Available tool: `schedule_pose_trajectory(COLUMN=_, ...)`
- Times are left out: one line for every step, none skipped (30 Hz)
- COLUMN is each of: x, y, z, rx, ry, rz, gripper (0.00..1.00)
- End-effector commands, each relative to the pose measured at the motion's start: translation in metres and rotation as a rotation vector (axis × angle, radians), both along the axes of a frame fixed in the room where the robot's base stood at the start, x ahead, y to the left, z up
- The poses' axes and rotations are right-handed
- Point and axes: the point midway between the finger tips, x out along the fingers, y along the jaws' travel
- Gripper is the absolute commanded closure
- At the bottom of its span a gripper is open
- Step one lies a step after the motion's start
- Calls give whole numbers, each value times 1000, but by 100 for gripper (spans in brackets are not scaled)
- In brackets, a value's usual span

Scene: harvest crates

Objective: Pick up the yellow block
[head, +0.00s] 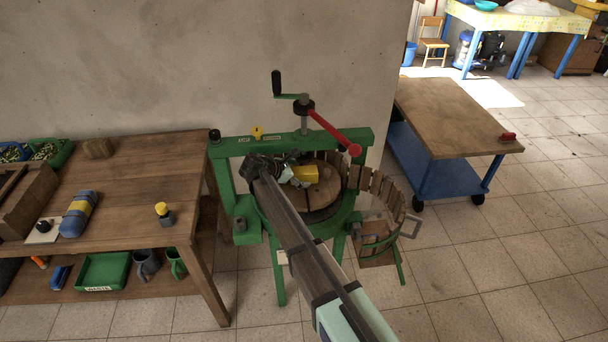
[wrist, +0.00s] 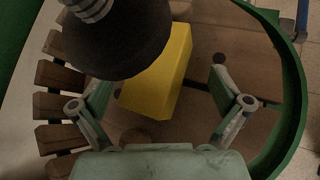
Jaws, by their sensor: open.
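The yellow block (wrist: 160,82) lies on the round wooden press plate inside the green press frame. In the wrist view a dark rounded part (wrist: 112,40) covers its upper left. In the head view the yellow block (head: 304,174) shows just right of my gripper (head: 288,172), partly hidden by it. My gripper (wrist: 163,105) is open in the wrist view, with one finger on each side of the block. The left finger is close to the block's lower left edge; the right finger stands clear of it. I cannot tell whether either touches.
The green press frame (head: 350,137) surrounds the plate, with a red lever (head: 334,131) above. An open slatted basket (head: 385,190) stands at its right. A wooden table (head: 135,180) is at left, a blue cart (head: 445,170) at right. The tiled floor at right is open.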

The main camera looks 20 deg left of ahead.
Motion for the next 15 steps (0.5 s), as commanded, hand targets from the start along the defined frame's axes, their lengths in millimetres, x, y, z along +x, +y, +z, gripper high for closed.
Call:
schedule_pose_trajectory(x=6, y=-4, z=-3, rx=-2, ry=1, rz=-3, gripper=0)
schedule_pose_trajectory(x=9, y=-6, z=-5, rx=-2, ry=1, rz=-3, gripper=0)
schedule_pose_trajectory(x=13, y=-8, z=-8, rx=-1, ry=1, rz=-2, gripper=0)
schedule_pose_trajectory(x=14, y=-9, z=-10, rx=-1, ry=1, rz=-2, gripper=0)
schedule_pose_trajectory(x=16, y=-10, z=-12, rx=-1, ry=1, rz=-2, gripper=0)
schedule_pose_trajectory(x=17, y=-11, z=-13, rx=0, ry=1, rz=-1, gripper=0)
schedule_pose_trajectory(x=17, y=-11, z=-14, rx=0, ry=1, rz=-1, gripper=0)
schedule_pose_trajectory(x=18, y=-11, z=-14, rx=0, ry=1, rz=-1, gripper=0)
schedule_pose_trajectory(x=17, y=-11, z=-14, rx=0, ry=0, rz=0, gripper=0)
schedule_pose_trajectory(x=17, y=-11, z=-14, rx=0, ry=0, rz=0, gripper=0)
schedule_pose_trajectory(x=17, y=-11, z=-14, rx=0, ry=0, rz=0, gripper=0)
schedule_pose_trajectory(x=17, y=-11, z=-14, rx=0, ry=0, rz=0, gripper=0)
schedule_pose_trajectory(x=17, y=-11, z=-14, rx=0, ry=0, rz=0, gripper=4)
schedule_pose_trajectory(x=17, y=-11, z=-14, rx=0, ry=0, rz=0, gripper=14)
schedule_pose_trajectory(x=17, y=-11, z=-14, rx=0, ry=0, rz=0, gripper=28)
